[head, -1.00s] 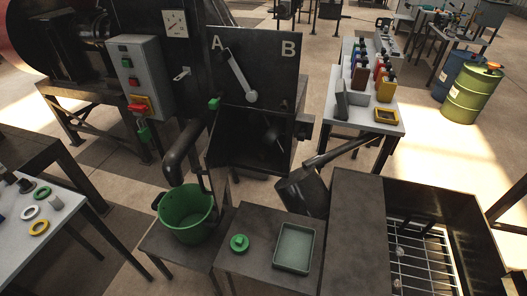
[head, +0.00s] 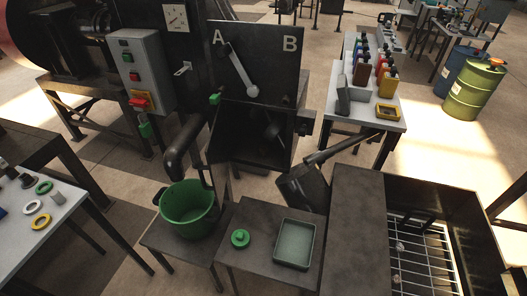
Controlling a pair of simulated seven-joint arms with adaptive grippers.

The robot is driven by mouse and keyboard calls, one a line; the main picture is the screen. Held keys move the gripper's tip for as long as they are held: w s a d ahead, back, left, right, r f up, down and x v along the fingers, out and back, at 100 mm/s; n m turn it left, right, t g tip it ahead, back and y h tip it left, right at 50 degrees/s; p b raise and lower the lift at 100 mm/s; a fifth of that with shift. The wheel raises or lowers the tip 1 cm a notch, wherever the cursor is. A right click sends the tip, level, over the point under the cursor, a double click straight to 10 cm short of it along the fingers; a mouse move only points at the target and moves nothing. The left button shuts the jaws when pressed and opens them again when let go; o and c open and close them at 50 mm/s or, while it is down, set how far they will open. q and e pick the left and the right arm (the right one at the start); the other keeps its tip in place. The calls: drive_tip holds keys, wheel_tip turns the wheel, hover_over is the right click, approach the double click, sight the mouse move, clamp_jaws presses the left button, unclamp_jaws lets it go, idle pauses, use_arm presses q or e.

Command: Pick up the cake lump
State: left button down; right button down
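A small greyish lump (head: 400,246) lies on the wire grate (head: 425,262) inside the dark bin at the lower right in the head view. It may be the cake lump, but it is too small to be sure. No other clear lump shows. Neither of my grippers is in view.
A dark press box marked A and B (head: 268,60) stands at centre. Before it are a green bucket (head: 188,207), a green knobbed disc (head: 240,238) and a grey-green tray (head: 293,243) on low dark tables. A bottle table (head: 350,117) stands behind right.

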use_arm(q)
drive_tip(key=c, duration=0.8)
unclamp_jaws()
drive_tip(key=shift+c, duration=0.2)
